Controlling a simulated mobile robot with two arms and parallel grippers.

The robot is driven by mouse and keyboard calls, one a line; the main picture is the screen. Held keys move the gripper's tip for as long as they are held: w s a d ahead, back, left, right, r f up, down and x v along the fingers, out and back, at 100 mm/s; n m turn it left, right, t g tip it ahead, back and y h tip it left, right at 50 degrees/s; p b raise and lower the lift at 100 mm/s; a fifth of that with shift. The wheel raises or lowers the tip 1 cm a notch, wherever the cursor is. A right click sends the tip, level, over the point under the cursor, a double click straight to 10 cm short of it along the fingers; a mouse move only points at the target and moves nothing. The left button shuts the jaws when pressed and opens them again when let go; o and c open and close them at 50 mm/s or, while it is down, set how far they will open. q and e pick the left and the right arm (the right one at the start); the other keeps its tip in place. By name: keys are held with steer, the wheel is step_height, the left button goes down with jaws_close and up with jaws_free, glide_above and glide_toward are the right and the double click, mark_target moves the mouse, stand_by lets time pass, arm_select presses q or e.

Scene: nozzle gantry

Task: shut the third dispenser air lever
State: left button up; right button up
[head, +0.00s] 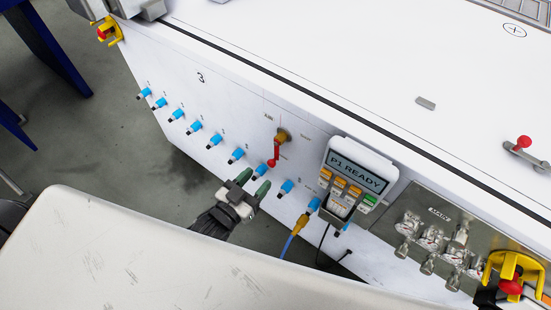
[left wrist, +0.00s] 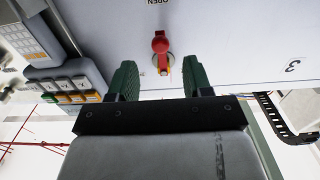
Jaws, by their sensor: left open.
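The air lever is a red handle (head: 274,155) on a brass valve body (head: 283,136), on the white front panel under an "AIR" label. The handle hangs downward from the body in the head view. In the left wrist view the red lever (left wrist: 161,45) shows ahead, in line with the gap between my fingers, near the word "OPEN". My left gripper (head: 256,184) is open, its green-tipped fingers just below the handle. In the left wrist view the open gripper (left wrist: 160,80) has nothing between its fingers. I cannot tell whether a finger touches the handle. My right gripper is not in view.
A row of blue fittings (head: 195,127) runs along the panel. A pendant reading "P1 READY" (head: 357,172) hangs to the right of the lever. A blue hose (head: 292,242) drops below it. Gauges (head: 432,237) and a yellow-guarded red button (head: 512,283) are farther right.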

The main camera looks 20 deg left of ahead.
mark_target(269, 166)
arm_select(q)
steer(key=x, duration=0.8)
steer(key=shift+w+d+f, duration=0.15)
steer(key=shift+w, duration=0.15)
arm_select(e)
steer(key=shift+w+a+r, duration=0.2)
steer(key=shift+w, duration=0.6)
arm_select(q)
jaws_close()
